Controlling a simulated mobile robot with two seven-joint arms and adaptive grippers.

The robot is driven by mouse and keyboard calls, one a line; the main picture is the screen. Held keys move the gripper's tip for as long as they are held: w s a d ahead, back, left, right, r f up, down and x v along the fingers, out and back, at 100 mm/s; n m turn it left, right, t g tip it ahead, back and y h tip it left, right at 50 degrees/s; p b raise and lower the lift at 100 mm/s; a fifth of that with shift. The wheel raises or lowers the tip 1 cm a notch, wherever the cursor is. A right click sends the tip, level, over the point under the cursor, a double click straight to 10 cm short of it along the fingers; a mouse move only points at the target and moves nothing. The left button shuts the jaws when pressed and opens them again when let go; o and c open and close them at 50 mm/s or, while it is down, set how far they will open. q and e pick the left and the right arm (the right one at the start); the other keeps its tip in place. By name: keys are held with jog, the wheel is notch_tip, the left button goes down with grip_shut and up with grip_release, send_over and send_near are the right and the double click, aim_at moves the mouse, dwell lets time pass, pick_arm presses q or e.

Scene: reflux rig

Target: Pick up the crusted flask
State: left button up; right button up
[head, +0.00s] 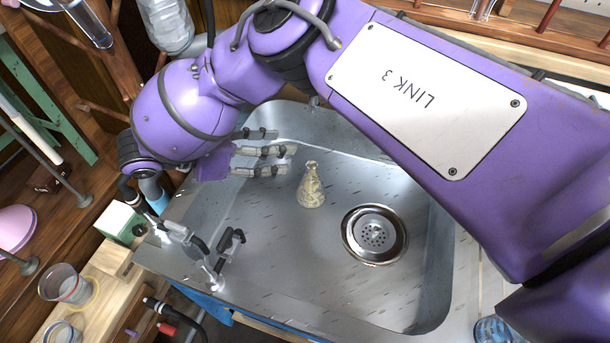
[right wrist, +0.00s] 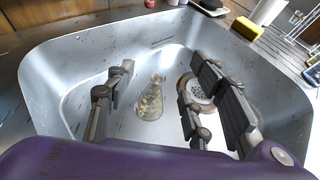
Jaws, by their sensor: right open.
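The crusted flask (head: 311,187) is a small conical flask with a yellowish, patchy crust. It stands in the steel sink (head: 300,275), left of the drain (head: 375,234) in the head view. My right gripper (head: 290,160) reaches into the sink from the upper left, its fingers close to the flask but apart from it. In the right wrist view the flask (right wrist: 150,98) appears between the spread fingers of the open, empty right gripper (right wrist: 152,100), beyond them. My left gripper is not in view.
A metal faucet (head: 205,262) stands at the sink's lower left edge. A green and white box (head: 120,222) and a glass beaker (head: 65,285) are on the left. A yellow sponge (right wrist: 247,28) lies beyond the sink. The sink floor around the flask is clear.

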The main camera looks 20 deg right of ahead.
aim_at(303, 180)
jog(key=d+f+b, duration=0.1)
jog(key=d+f, duration=0.1)
jog(key=f, duration=0.1)
jog(key=d+f+b, duration=0.1)
jog(key=d+f, duration=0.1)
jog(key=f, duration=0.2)
jog(key=d+f+b, duration=0.1)
jog(key=d+f, duration=0.2)
jog(key=shift+w+f, duration=0.3)
jog(key=shift+w, duration=0.1)
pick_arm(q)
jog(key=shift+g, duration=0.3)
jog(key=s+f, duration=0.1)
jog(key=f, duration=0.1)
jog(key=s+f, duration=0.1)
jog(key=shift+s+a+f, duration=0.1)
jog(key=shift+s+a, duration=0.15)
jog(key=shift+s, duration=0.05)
pick_arm(e)
jog(key=shift+a, duration=0.1)
jog(key=shift+c, duration=0.4)
jog(key=c, duration=1.1)
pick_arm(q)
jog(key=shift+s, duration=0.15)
pick_arm(e)
grip_shut()
